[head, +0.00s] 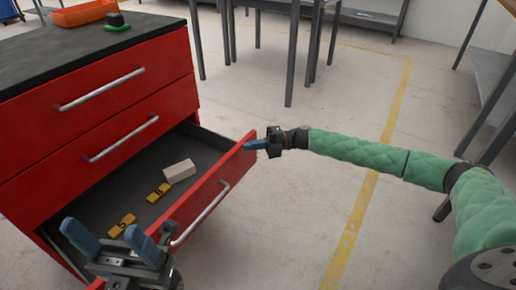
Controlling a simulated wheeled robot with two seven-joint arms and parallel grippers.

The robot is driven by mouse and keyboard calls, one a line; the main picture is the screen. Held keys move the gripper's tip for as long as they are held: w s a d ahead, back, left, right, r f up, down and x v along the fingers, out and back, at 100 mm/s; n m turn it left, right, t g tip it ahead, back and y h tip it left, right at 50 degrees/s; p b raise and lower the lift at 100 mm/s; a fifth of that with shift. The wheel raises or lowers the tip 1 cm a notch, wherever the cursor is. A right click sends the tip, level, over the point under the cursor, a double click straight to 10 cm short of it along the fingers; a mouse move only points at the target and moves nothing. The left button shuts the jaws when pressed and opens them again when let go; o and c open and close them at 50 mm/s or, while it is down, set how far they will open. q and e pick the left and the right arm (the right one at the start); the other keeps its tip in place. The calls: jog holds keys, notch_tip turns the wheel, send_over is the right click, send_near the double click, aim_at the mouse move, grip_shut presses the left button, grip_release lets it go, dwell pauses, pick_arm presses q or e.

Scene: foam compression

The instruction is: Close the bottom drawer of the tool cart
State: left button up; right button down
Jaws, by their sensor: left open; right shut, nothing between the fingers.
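The red tool cart (150,60) stands at the left with a dark top. Its bottom drawer (222,184) is pulled out, while the two drawers above it are shut. My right gripper (256,145) is shut and empty, with its blue fingers at the top far end of the bottom drawer's front; whether they touch it I cannot tell. My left gripper (120,236) is open, with its blue fingers spread apart, low over the near part of the open drawer. It hides part of the drawer's near end and front.
Inside the open drawer lie a whitish block (179,171) and two yellow pieces (158,192). An orange tray (86,12) and a green and black item (116,20) are on the cart top. Bare floor (300,220) lies in front; tables stand behind.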

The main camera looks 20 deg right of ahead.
jog(key=w+a+b, duration=0.1)
jog(key=w+a, duration=1.3)
jog(key=w, duration=0.4)
jog(key=shift+w+a+b, duration=0.15)
jog(key=shift+w+b, duration=0.05)
jog(key=shift+b, duration=0.15)
